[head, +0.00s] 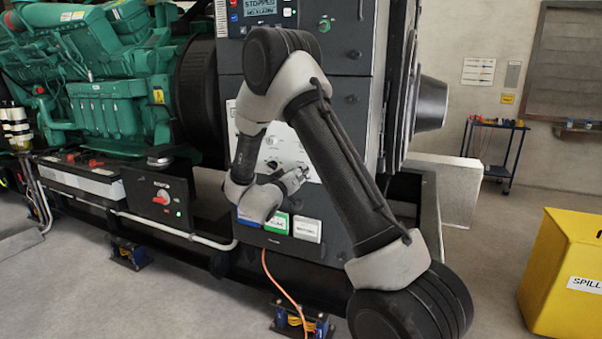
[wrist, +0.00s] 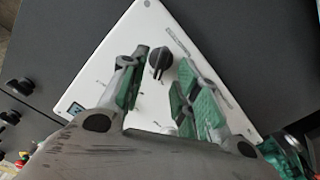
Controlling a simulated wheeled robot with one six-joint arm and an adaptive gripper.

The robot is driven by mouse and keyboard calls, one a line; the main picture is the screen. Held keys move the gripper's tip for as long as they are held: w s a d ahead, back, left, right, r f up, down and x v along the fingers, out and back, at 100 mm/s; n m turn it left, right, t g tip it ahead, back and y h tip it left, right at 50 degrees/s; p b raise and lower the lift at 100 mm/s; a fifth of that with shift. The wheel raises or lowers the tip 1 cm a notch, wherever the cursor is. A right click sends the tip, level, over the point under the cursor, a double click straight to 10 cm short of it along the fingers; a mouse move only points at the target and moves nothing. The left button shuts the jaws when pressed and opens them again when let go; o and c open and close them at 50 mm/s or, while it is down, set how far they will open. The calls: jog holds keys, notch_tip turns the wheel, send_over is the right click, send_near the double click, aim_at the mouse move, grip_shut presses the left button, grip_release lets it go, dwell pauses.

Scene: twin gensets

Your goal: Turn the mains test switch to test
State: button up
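A white panel (wrist: 146,25) on the dark cabinet front carries a black rotary knob (wrist: 159,60) with a pale pointer line. Its printed labels are too small to read, so I cannot confirm that this is the mains test switch. My gripper (wrist: 162,62) is open and empty, with one green-padded finger to the left of the knob and the other to the right. Whether either finger touches the knob I cannot tell. In the head view, my gripper (head: 298,180) is in front of the white panel (head: 290,147), and my arm covers part of it.
A green engine (head: 110,95) stands at left, with a red rotary switch (head: 161,197) on a black box near it. Blue, green and white labels (head: 278,223) sit below the panel. A yellow spill bin (head: 565,270) stands at right.

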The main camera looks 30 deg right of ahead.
jog(key=shift+x, duration=1.4)
grip_shut()
jog(key=m, duration=1.1)
jog(key=shift+s+d+m, duration=0.1)
jog(key=shift+s+m, duration=0.05)
jog(key=shift+m, duration=0.25)
grip_release()
